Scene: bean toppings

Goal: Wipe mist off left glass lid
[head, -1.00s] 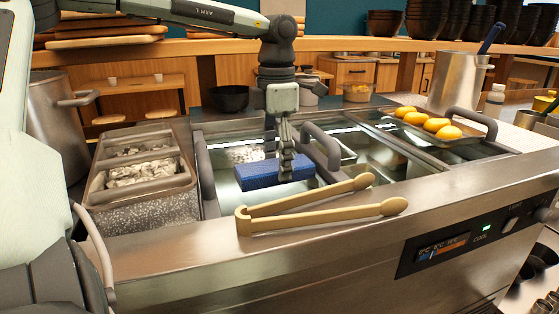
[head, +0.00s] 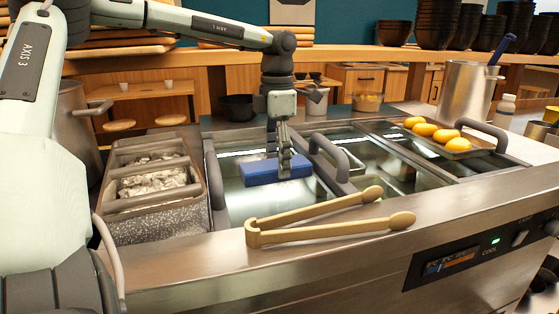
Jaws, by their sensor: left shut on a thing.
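My left gripper (head: 284,163) points down and is shut on a blue sponge-like block (head: 258,172). The block is at the left glass lid (head: 240,203) of the steel counter unit, on or just above the glass; I cannot tell if it touches. The lid has dark handles, one at its left side and one (head: 328,155) right of the gripper. The glass looks greenish and partly reflective, and I cannot make out mist clearly. The gripper and block hide part of the lid. My right gripper is not in view.
Wooden tongs (head: 325,217) lie on the steel front edge, near the lid. A grey container with two trays (head: 125,205) stands left. Several yellow items (head: 425,130) sit on the right lid area. A steel pot (head: 466,90) stands behind them. Black bowls are stacked on the back shelf.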

